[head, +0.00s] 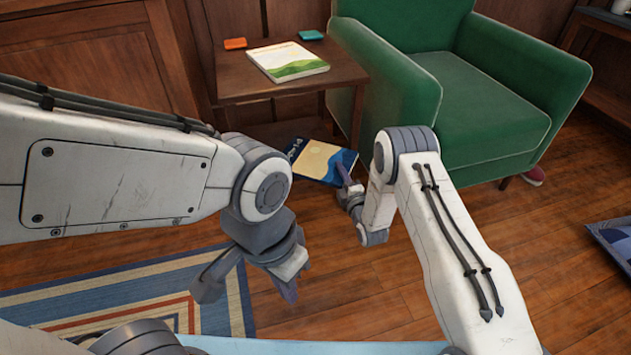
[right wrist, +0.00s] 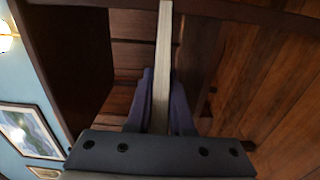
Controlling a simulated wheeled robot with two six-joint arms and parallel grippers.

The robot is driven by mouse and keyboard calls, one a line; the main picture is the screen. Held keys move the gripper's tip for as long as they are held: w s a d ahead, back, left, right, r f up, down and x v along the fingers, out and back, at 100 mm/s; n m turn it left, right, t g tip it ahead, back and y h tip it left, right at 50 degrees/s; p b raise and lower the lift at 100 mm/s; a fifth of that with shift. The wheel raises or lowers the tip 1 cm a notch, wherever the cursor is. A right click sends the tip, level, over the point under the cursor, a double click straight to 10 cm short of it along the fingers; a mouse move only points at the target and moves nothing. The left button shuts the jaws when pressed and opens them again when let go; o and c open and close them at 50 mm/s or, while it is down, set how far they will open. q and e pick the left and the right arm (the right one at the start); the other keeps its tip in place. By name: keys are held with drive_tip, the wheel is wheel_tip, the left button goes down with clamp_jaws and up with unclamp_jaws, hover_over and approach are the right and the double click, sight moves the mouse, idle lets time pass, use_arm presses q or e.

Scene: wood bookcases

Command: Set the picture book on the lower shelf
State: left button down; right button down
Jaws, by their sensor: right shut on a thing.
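The picture book (head: 322,162), with a blue and cream cover, is held at its right end by my right gripper (head: 346,181), which is shut on it. It also shows edge-on between the fingers in the right wrist view (right wrist: 161,85). The book lies about flat in front of the small wooden side table, its far left end by the lower shelf (head: 268,134). I cannot tell whether it touches the shelf. My left gripper (head: 248,284) is open and empty, above the striped rug.
A green and white book (head: 288,61), an orange item (head: 235,43) and a teal item (head: 311,35) lie on the side table's top (head: 240,84). A green armchair (head: 490,90) stands close at the right. The wooden floor in front is mostly clear.

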drive_tip(key=w+a+f+b, duration=0.4)
drive_tip(key=a+f+b, duration=0.1)
drive_tip(key=f+b, duration=0.2)
drive_tip(key=shift+w+a+f, duration=0.35)
drive_tip(key=shift+a+f, duration=0.05)
drive_tip(key=shift+f, duration=0.3)
drive_tip(key=shift+f, duration=0.15)
drive_tip(key=c, duration=0.8)
unclamp_jaws()
